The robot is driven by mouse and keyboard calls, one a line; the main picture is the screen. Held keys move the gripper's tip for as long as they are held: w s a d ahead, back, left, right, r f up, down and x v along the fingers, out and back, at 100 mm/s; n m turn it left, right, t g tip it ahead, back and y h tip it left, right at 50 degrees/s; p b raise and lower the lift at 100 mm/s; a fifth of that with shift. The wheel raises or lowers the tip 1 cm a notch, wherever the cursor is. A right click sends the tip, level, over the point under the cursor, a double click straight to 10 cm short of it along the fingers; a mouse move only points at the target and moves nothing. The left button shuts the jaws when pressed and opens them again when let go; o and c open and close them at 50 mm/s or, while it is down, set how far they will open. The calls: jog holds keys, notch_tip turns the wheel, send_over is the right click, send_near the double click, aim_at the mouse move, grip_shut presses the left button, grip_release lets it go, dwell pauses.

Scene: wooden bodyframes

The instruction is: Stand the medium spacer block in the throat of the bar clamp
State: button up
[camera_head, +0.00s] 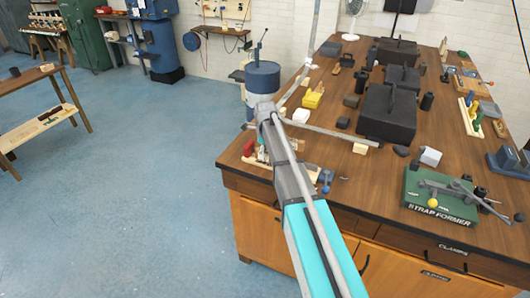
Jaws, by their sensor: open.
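A long grey bar (335,131) lies across the near left part of the wooden workbench (385,182); it looks like the bar clamp, but its jaws and throat are not clear. I cannot tell which block is the medium spacer. My arm rises from the bottom across the bench's left edge and hides part of the bench. I cannot make out my gripper.
Large dark cases (387,113) fill the bench's middle. A green strap former (440,197) with levers stands near the front edge. Small dark blocks and tools lie scattered around. The blue floor (150,190) left of the bench is clear up to a wooden table (38,112).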

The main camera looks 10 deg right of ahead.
jog(key=shift+r, duration=0.1)
notch_tip(320, 180, up, 12)
jog(key=p, duration=1.2)
dwell(0.3)
dwell(0.6)
jog(key=s+n, duration=2.5)
jog(key=s, duration=0.4)
